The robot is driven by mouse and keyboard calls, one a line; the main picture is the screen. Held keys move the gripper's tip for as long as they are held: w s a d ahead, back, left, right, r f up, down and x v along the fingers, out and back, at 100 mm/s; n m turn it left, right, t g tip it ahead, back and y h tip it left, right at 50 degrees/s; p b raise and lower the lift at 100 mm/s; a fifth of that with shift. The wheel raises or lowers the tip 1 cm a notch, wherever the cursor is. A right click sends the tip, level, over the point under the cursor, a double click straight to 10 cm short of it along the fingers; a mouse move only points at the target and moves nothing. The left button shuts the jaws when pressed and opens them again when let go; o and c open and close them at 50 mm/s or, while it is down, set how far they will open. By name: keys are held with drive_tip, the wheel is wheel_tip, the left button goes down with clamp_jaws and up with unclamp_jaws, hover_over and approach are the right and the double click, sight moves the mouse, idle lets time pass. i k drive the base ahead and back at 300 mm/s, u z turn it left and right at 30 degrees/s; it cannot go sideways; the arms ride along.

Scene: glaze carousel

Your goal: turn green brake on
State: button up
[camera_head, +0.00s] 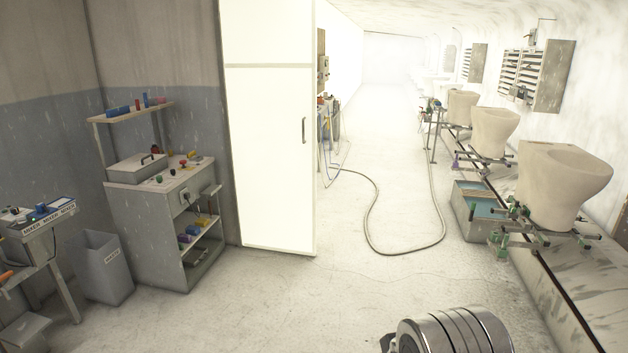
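Green fittings (512,212) sit on the metal stand under the nearest pale toilet bowl (560,188) at the right. They are several small green-ended rods and knobs. I cannot tell which of them is the brake or how it is set. A small green knob (159,179) also shows on top of the grey control cabinet (150,230) at the left. A ribbed metal cylinder (455,333), likely part of my arm, shows at the bottom edge, well apart from the green fittings. My gripper's fingers are not in view.
A blue-lined trough (470,208) stands left of the green fittings. A grey hose (375,235) loops over the floor in the middle. A white door (275,150) stands at centre left. A grey bin (102,268) is at the left. The near middle floor is clear.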

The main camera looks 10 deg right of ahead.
sight(473, 206)
drive_tip(key=z, duration=0.05)
drive_tip(key=i, duration=1.5)
drive_tip(key=z, duration=0.4)
drive_tip(key=i, duration=0.75)
drive_tip(key=z, duration=0.6)
drive_tip(key=i, duration=0.7)
drive_tip(key=z, duration=0.5)
drive_tip(key=i, duration=1.15)
drive_tip(key=u, duration=0.4)
drive_tip(key=i, duration=0.75)
drive_tip(key=u, duration=0.15)
